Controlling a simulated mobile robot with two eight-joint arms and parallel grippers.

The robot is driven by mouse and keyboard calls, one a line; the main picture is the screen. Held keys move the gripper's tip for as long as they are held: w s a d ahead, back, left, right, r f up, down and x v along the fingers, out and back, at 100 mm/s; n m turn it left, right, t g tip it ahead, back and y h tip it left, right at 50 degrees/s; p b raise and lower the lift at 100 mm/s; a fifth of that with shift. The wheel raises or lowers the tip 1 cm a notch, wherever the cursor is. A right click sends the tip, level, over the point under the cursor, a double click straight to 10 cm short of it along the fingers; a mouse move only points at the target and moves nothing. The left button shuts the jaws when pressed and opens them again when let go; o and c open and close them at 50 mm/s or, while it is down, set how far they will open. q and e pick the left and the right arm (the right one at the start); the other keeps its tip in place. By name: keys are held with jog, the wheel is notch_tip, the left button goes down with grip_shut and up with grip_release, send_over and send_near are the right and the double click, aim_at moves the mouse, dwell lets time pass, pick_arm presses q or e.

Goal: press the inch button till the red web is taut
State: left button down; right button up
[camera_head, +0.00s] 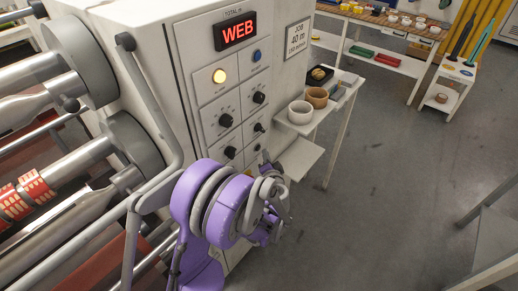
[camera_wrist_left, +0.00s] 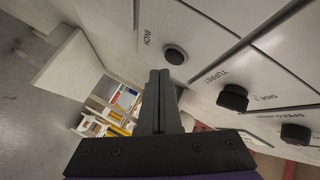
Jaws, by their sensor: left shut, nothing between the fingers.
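The inch button (camera_wrist_left: 175,55), a dark round button in a ring labelled INCH, shows in the left wrist view on the white panel. My left gripper (camera_wrist_left: 158,76) is shut and empty, its tips just below and left of the button in that view, seemingly apart from it. In the head view my purple left arm hides most of the gripper and the lower panel. Dark red sheet-like material (camera_head: 75,248) shows below the rollers at the left; I cannot tell whether it is the web or how taut it is. My right gripper is not in view.
The machine's panel carries a red WEB display (camera_head: 237,30), a lit yellow lamp (camera_head: 219,76), a blue button (camera_head: 257,55) and several black knobs.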

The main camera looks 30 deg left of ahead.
pick_arm(q)
jog(key=shift+a, duration=0.15)
jog(key=shift+a, duration=0.3)
jog(key=shift+a, duration=0.4)
dwell(0.7)
jog(key=shift+d, duration=0.8)
jog(key=shift+s+d, duration=0.15)
jog(key=shift+d, duration=1.1)
jog(key=shift+s+d, duration=0.1)
jog(key=shift+d, duration=1.15)
